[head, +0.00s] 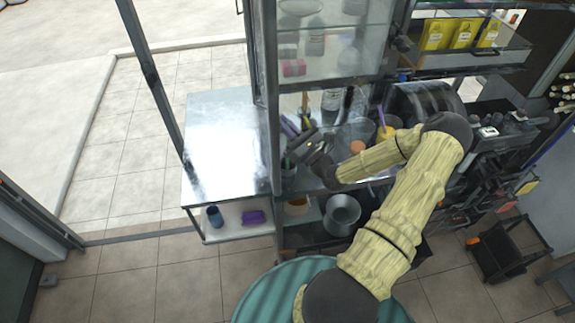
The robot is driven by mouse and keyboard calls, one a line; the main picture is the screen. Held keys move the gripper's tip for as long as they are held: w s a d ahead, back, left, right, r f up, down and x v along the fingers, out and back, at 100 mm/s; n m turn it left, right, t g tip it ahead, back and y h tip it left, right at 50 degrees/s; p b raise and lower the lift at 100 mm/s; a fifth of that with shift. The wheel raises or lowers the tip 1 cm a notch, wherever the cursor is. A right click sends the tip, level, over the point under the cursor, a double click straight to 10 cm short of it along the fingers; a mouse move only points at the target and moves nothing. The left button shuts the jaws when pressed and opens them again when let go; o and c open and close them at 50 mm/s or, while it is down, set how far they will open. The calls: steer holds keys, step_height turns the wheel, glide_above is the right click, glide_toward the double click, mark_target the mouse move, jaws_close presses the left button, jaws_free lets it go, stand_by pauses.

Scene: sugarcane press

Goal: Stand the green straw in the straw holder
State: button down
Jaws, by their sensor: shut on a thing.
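My gripper (298,151) is above the metal counter beside the glass case, its jaws shut on the green straw. Only a short, thin green piece of the straw (286,163) shows, just below the fingertips; the fingers hide the rest. Below it, a small dark cup-like container (289,176), which looks like the straw holder, stands behind the case's front post. I cannot tell whether the straw's lower end is inside the container or only above it.
A yellow cup with a purple straw (386,131) and an orange fruit (357,146) are to the right. A metal pot (342,214) sits below. The left countertop (225,135) is clear.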

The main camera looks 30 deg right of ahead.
step_height(320, 180, down, 5)
steer(key=b, duration=0.4)
stand_by(0.7)
steer(key=c, duration=1.5)
jaws_free()
step_height(320, 180, up, 7)
steer(key=p, duration=0.5)
steer(key=shift+r, duration=0.1)
